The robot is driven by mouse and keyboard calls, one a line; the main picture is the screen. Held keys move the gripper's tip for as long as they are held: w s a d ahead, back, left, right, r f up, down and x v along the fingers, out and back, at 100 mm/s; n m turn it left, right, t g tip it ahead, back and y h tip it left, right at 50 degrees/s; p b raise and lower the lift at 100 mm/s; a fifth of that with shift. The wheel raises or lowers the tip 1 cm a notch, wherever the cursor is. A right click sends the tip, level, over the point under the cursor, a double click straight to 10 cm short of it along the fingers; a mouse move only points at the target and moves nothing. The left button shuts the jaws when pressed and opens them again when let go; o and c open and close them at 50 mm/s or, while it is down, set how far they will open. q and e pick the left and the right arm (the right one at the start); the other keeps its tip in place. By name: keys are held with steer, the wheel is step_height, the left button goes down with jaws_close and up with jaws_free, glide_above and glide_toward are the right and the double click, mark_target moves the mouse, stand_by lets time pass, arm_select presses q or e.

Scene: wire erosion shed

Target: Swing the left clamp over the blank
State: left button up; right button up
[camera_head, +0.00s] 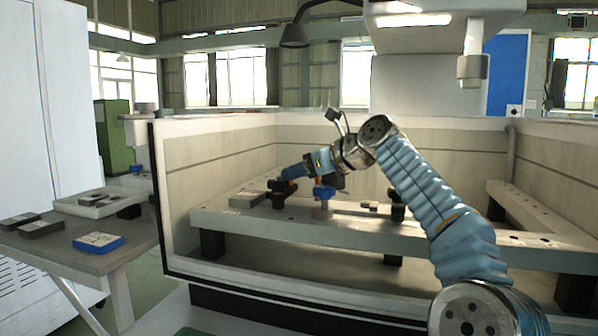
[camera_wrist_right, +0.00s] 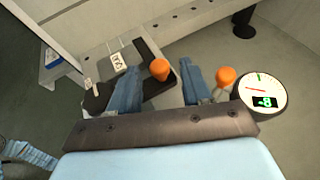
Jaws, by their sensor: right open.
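My right gripper (camera_head: 294,171) reaches over the work table's left part in the head view, directly above the dark left clamp (camera_head: 279,189). In the wrist view, its two blue fingers (camera_wrist_right: 160,76) stand apart, one on each side of an orange knob (camera_wrist_right: 160,69) on a dark clamp body (camera_wrist_right: 157,86). Whether the fingers touch the knob cannot be told. A pale labelled block (camera_wrist_right: 119,62) lies beside the clamp, and also shows in the head view (camera_head: 246,200). I cannot tell for certain which piece is the blank. My left gripper is not in view.
A round gauge (camera_wrist_right: 262,96) with a green display stands right of the fingers, near a second orange knob (camera_wrist_right: 227,75). The tank wall (camera_head: 215,150) surrounds the table. A side table (camera_head: 75,258) is left.

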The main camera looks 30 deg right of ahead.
steer(key=shift+w+a+f, duration=0.1)
steer(key=shift+w, duration=0.15)
jaws_close()
stand_by(0.3)
